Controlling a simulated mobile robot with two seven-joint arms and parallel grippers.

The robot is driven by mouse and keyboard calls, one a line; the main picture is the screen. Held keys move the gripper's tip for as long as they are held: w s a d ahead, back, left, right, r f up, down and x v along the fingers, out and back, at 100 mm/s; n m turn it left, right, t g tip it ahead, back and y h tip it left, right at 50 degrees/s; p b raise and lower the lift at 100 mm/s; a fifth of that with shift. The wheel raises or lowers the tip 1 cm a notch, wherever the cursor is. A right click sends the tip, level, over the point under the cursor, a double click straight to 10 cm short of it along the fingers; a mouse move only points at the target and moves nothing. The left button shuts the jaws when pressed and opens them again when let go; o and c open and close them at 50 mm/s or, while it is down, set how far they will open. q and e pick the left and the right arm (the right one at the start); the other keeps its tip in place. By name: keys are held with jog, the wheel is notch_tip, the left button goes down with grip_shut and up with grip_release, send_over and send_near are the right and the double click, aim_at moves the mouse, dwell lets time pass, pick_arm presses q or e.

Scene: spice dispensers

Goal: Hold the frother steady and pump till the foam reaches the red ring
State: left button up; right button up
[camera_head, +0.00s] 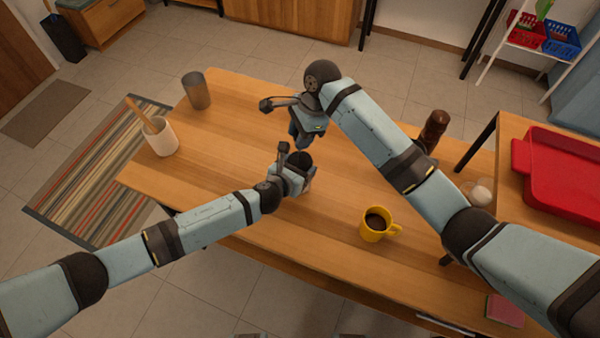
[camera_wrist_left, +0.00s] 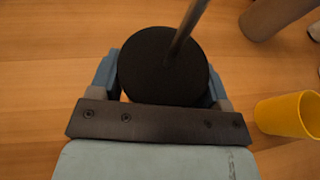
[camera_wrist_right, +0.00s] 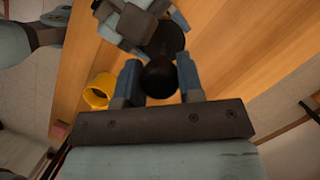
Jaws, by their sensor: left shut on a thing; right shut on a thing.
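The frother stands on the wooden table; its round black lid (camera_wrist_left: 150,72) and thin metal rod (camera_wrist_left: 186,32) show in the left wrist view. My left gripper (camera_head: 303,178) is shut around the frother's body, just below the lid. My right gripper (camera_head: 304,143) is above it, shut on the black plunger knob (camera_wrist_right: 158,77). In the right wrist view the knob sits between both fingers, with the dark lid (camera_wrist_right: 166,40) beyond it. The rod between lid and knob is exposed in the left wrist view. The frother's wall, the foam and the red ring are hidden.
A yellow mug (camera_head: 374,224) with dark liquid stands right of the frother. A dark brown mill (camera_head: 433,131), a grey cylinder (camera_head: 196,90) and a white crock (camera_head: 160,137) with wooden utensils stand farther off. A red tray (camera_head: 560,170) is at the right.

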aim_at(300, 160)
jog(key=shift+f, duration=3.15)
jog(key=o, duration=0.9)
jog(key=shift+o, duration=0.2)
jog(key=shift+r, duration=3.55)
